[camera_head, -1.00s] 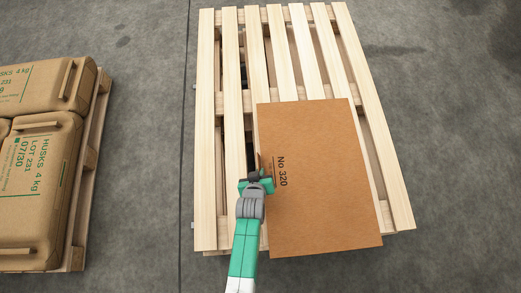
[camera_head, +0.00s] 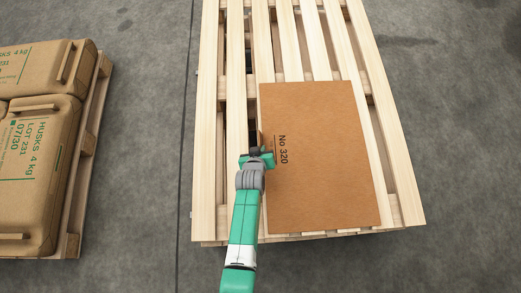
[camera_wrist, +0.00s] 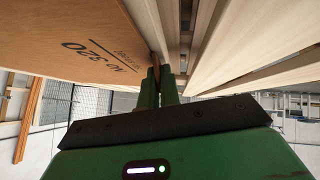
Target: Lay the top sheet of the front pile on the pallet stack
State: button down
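The brown sheet (camera_head: 325,160), printed "No 320", is level over the front right part of the light wooden pallet (camera_head: 207,150). I cannot tell whether it rests on the slats or hangs just above them. My gripper (camera_head: 257,152) is at the sheet's left edge. In the wrist view, my gripper (camera_wrist: 158,80) is shut on a thin brown tab at the edge of the sheet (camera_wrist: 75,35). Pallet slats (camera_wrist: 250,35) show beside it. No other layer shows on the pallet. The front pile is not in view.
Brown husk bags (camera_head: 38,165) with raised handles stand on another pallet (camera_head: 90,150) at the left. Bare grey floor (camera_head: 150,130) lies between the pallets and to the right. The wrist view also shows an orange post (camera_wrist: 28,120) in the background.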

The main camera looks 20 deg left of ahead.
jog(key=c, duration=1.6)
grip_release()
jog(key=shift+f, duration=0.1)
jog(key=p+v, duration=0.7)
jog(key=v, duration=0.5)
jog(key=shift+s+p, duration=0.1)
jog(key=shift+p, duration=0.2)
